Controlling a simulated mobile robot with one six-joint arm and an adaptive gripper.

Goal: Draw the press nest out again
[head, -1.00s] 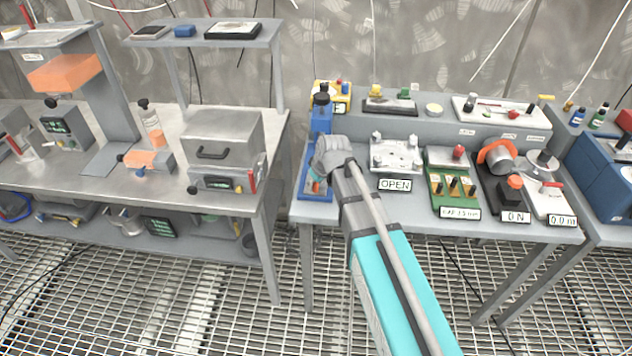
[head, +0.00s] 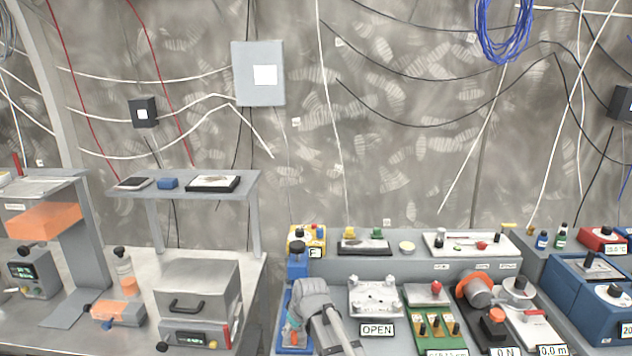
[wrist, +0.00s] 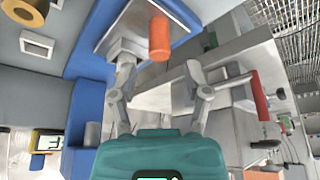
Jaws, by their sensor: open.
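The blue press (head: 297,262) stands at the left end of the right bench, and my gripper (head: 296,322) is in front of it, hiding most of its lower part. In the wrist view the blue press frame (wrist: 84,110) runs along the left. A grey plate, seemingly the press nest (wrist: 118,22), lies against the blue with an orange upright handle (wrist: 159,38) on it. My gripper, seen close in the wrist view (wrist: 160,68), is open. Its fingers stand apart on either side below the handle, with nothing seen gripped. How far out the nest sits I cannot tell.
A grey fixture plate (head: 374,297) with an OPEN sign (head: 377,330) stands close right of my gripper. A green board (head: 436,328) is farther right. A grey box oven (head: 196,290) stands on the left bench. A gap separates the two benches.

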